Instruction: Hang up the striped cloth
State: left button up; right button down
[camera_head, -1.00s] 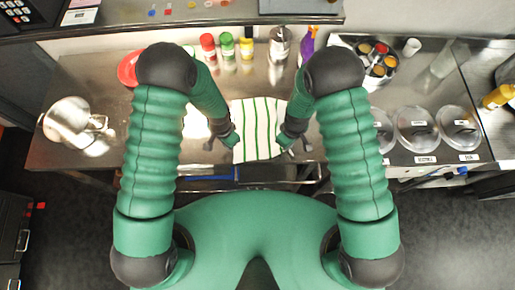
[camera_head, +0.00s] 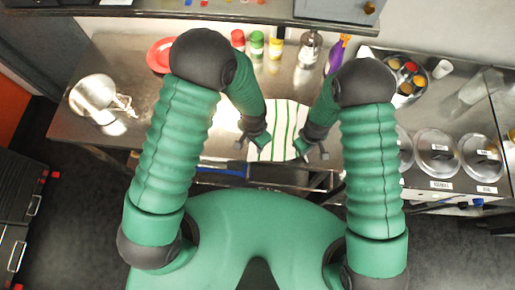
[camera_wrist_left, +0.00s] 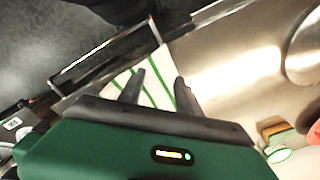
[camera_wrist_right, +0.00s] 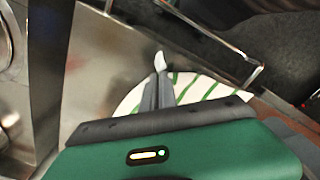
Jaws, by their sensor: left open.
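The striped cloth (camera_head: 281,130), white with green stripes, lies on the steel counter at its front edge, between my two grippers. My left gripper (camera_head: 252,146) is open at the cloth's left side. In the left wrist view its fingers (camera_wrist_left: 158,82) stand apart over the cloth (camera_wrist_left: 157,91), with nothing clearly held. My right gripper (camera_head: 317,156) is at the cloth's front right corner. In the right wrist view its fingers (camera_wrist_right: 157,88) are close together, and a white cloth tip (camera_wrist_right: 160,61) sticks out past them. The rest of the cloth (camera_wrist_right: 203,89) spreads behind that gripper.
A metal rail (camera_wrist_right: 213,36) runs along the counter's front. A steel pot (camera_head: 93,94) stands at the left, a red plate (camera_head: 161,55) and bottles (camera_head: 257,43) at the back. Lidded containers (camera_head: 436,150) stand at the right.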

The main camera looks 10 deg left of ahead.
aim_at(254, 155)
pick_arm(q)
notch_tip(254, 155, down, 8)
jog(key=shift+w+a+f, duration=0.1)
jog(key=shift+w+f, duration=0.05)
jog(key=shift+f, duration=0.5)
jog(key=shift+s, duration=0.2)
grip_shut()
jog(key=r, duration=0.4)
jog(key=shift+w+r, duration=0.1)
jog(key=shift+w, duration=0.15)
jog(key=shift+s+r, duration=0.2)
jog(key=shift+r, duration=0.25)
